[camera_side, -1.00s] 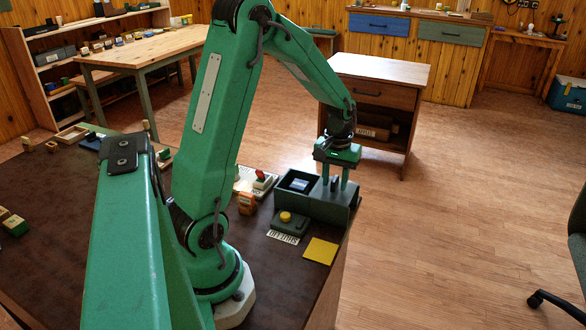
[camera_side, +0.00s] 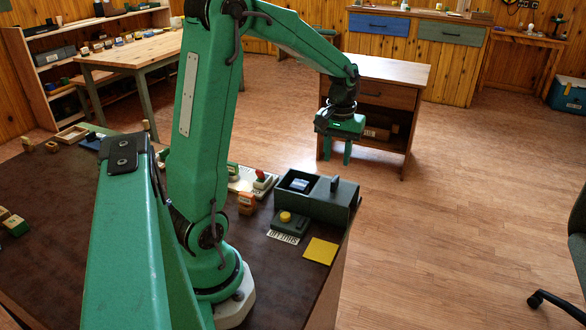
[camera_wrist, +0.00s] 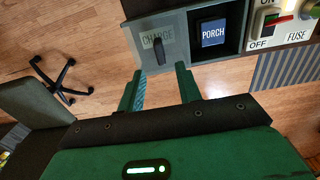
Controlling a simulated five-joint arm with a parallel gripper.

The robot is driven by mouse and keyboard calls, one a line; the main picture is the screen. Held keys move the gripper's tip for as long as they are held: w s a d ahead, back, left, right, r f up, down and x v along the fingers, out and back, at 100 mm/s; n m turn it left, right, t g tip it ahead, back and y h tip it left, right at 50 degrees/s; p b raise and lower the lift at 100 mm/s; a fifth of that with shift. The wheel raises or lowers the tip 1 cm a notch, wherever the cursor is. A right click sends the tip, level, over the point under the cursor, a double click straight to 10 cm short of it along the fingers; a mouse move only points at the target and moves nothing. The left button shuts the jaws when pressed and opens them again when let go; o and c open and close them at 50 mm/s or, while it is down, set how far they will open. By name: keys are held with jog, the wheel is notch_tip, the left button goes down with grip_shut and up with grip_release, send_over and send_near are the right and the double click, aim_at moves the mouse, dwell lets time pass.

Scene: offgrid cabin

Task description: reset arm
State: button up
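My gripper (camera_side: 337,154) is open and empty in the side view, raised above and a little behind the grey-green switch box (camera_side: 346,205). Its two fingers also show apart in the wrist view (camera_wrist: 158,86), with nothing between them. The box has a grey panel lettered CHARGE (camera_wrist: 150,35) with an upright black handle (camera_wrist: 160,48), which also shows in the side view (camera_side: 334,184). Beside the panel is a dark recess with a blue PORCH switch (camera_wrist: 213,32). The fingers are clear of the handle.
A unit marked FUSE (camera_wrist: 290,22) stands beside the box. A base with a yellow button (camera_side: 286,217), a yellow square (camera_side: 321,250) and an orange block (camera_side: 246,203) are nearby on the dark table. A wooden cabinet (camera_side: 370,92) stands beyond the table.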

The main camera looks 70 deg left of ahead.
jog(key=s+d+r+m+t, duration=0.2)
jog(key=s+d+r+m, duration=0.2)
jog(key=s+d, duration=0.2)
jog(key=s+d+r+m+t, duration=0.3)
jog(key=s+d+r+m, duration=0.2)
jog(key=d, duration=0.5)
jog(key=shift+s+d+t, duration=0.3)
jog(key=shift+s, duration=0.9)
